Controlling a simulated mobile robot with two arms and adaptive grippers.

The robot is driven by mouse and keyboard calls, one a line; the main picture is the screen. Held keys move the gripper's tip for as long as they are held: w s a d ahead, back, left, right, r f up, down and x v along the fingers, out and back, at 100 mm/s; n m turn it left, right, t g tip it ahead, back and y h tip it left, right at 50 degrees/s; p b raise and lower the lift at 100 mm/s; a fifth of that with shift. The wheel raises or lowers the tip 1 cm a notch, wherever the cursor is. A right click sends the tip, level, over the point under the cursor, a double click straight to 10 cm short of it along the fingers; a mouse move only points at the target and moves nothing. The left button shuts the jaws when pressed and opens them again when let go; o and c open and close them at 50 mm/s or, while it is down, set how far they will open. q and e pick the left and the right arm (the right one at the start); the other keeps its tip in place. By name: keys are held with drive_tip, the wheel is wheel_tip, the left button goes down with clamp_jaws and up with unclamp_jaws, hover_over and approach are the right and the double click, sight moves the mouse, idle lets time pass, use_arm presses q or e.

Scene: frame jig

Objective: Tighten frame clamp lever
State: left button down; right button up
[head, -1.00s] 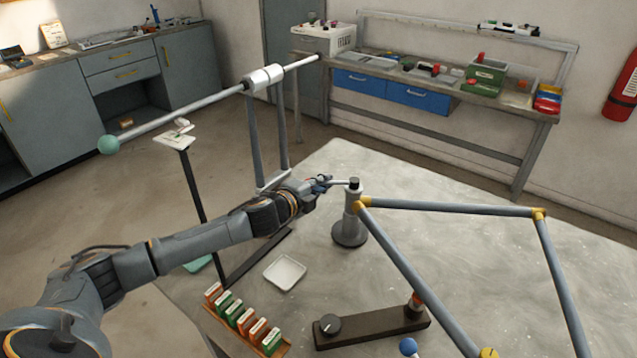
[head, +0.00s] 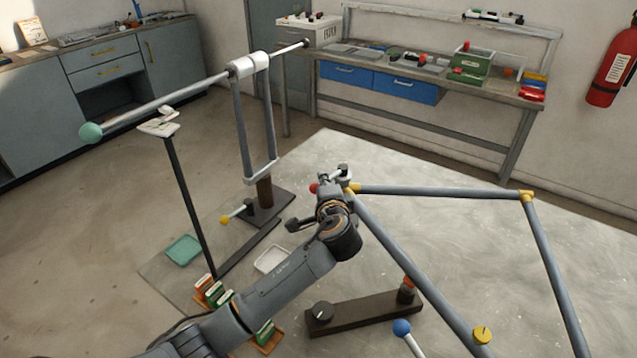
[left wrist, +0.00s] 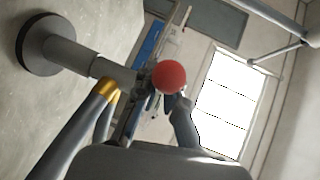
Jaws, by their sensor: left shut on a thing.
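The clamp lever's red ball knob (head: 314,188) shows just left of my left gripper (head: 331,182) in the head view. In the left wrist view the red knob (left wrist: 170,77) is large, in front of the dark fingers. My left gripper is shut on the clamp lever beside the knob; its hand hides most of the lever. The clamp post's top (head: 343,169) shows just beyond the gripper; the post (left wrist: 65,52) and its round base show in the left wrist view. The grey tube frame (head: 440,192), with yellow corners, meets the post. My right gripper is out of view.
A dark block (head: 365,312) with a black dial lies in front. A blue-knobbed lever (head: 402,327) stands near the frame's lower tube. At left are a white tray (head: 272,259), a yellow-knobbed lever (head: 226,219) and a tall stand (head: 190,205). The table's far right is clear.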

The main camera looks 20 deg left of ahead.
use_arm(q)
drive_tip(key=shift+s+d+f+n+g+y, duration=0.1)
drive_tip(key=shift+d+n+g+y, duration=0.25)
drive_tip(key=shift+y, duration=0.25)
drive_tip(key=c, duration=1.4)
unclamp_jaws()
drive_tip(key=v, duration=1.2)
drive_tip(key=shift+f, duration=0.1)
